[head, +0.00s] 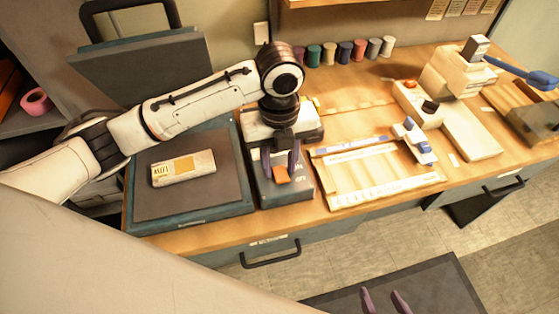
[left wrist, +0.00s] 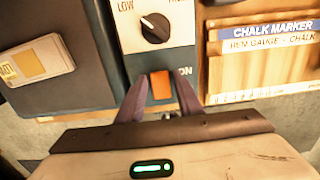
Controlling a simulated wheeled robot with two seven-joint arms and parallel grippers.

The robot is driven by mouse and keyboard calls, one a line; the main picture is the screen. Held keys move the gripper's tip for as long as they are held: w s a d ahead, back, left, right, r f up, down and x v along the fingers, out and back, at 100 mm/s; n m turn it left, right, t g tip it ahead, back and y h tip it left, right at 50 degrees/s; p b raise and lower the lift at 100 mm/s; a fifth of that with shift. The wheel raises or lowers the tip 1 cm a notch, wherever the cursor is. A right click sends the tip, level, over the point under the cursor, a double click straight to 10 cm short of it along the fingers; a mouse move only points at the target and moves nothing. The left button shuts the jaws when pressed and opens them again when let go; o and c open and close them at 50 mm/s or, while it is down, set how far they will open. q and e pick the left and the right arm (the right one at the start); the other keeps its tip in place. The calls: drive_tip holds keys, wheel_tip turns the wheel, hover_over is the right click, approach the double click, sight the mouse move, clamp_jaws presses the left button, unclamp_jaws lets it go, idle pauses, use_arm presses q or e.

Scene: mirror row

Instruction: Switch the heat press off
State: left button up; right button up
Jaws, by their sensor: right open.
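The heat press stands at the left of the bench in the head view, its dark lid (head: 145,70) raised over a flat platen (head: 170,205). Beside it is a control box (head: 265,190) with an orange switch (head: 282,175). The left wrist view shows this switch (left wrist: 161,86) below a dial (left wrist: 154,28), with "ON" lettered at its right. Which way the switch is set I cannot tell. My left gripper (head: 281,158) is open and empty at the switch, one finger on each side; contact is unclear. My right gripper (head: 384,300) is open and empty over the floor mat.
A labelled pale block (head: 183,168) lies on the platen. A wooden board (head: 360,178) with strips is right of the control box. Thread spools (head: 345,50) line the back. Other devices (head: 455,75) stand at the right. A drawer handle (head: 270,257) juts out below.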

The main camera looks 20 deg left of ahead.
use_arm(q)
drive_tip(key=c, duration=0.7)
drive_tip(key=t, duration=0.1)
drive_tip(key=t+y, duration=0.1)
drive_tip(key=s+t+y, duration=0.1)
drive_tip(key=shift+d+r, duration=0.1)
drive_tip(key=shift+d, duration=0.25)
drive_tip(key=o, duration=1)
drive_tip(key=shift+o, duration=0.2)
drive_tip(key=v, duration=1)
drive_tip(key=shift+s+d, duration=0.2)
